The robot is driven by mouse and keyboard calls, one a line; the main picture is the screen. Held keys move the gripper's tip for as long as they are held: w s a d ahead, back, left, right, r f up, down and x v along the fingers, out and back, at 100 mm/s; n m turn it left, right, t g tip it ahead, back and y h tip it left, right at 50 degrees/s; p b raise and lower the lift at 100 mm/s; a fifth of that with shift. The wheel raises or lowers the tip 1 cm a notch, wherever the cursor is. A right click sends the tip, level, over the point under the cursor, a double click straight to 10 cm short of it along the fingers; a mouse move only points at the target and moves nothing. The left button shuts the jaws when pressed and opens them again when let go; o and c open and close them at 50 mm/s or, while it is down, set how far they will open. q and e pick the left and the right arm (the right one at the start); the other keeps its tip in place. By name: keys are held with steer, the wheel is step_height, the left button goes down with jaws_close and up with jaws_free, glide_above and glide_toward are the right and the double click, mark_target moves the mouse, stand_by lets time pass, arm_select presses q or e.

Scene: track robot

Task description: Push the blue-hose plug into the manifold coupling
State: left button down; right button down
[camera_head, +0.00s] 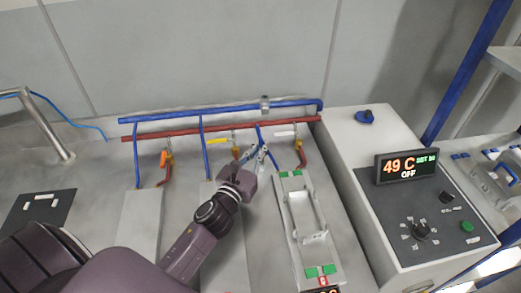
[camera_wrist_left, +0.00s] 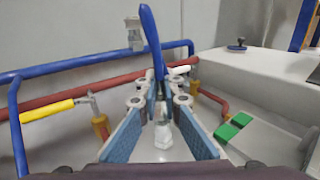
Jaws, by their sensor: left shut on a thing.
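My left gripper (camera_head: 261,153) reaches toward the pipes at the back of the bench. In the left wrist view its blue-padded fingers (camera_wrist_left: 160,104) are shut on the blue-hose plug (camera_wrist_left: 163,134), a pale piece low between the pads. The blue hose (camera_wrist_left: 152,38) rises from between the fingertips, in front of the pipes. A grey fitting on the blue manifold pipe, seemingly the coupling (camera_head: 265,103), is beyond the gripper; it also shows in the left wrist view (camera_wrist_left: 134,33), left of the hose. The plug's end is partly hidden, and it appears apart from this fitting. My right gripper is not in view.
Blue (camera_head: 190,114) and red (camera_head: 190,131) pipes run along the back, with orange, yellow and white valve handles below. A grey frame with green pads (camera_head: 290,215) stands right of my arm. A control box (camera_head: 365,150) reading 49 C, OFF is farther right.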

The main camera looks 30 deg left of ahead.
arm_select(q)
step_height(320, 180, up, 19)
steer(key=p, duration=0.3)
steer(key=w+a+r+p, duration=0.1)
steer(key=w+a+p, duration=0.1)
steer(key=w, duration=0.4)
steer(key=w+a+r+p, duration=0.1)
steer(key=w+a+p, duration=0.2)
steer(key=w, duration=0.4)
steer(key=shift+w+a+p, duration=0.25)
steer(key=shift+p, duration=0.5)
steer(key=shift+r, duration=0.1)
step_height(320, 180, down, 6)
steer(key=b, duration=0.4)
steer(key=shift+r, duration=0.1)
steer(key=shift+p, duration=0.35)
stand_by(0.8)
steer(key=shift+f, duration=0.2)
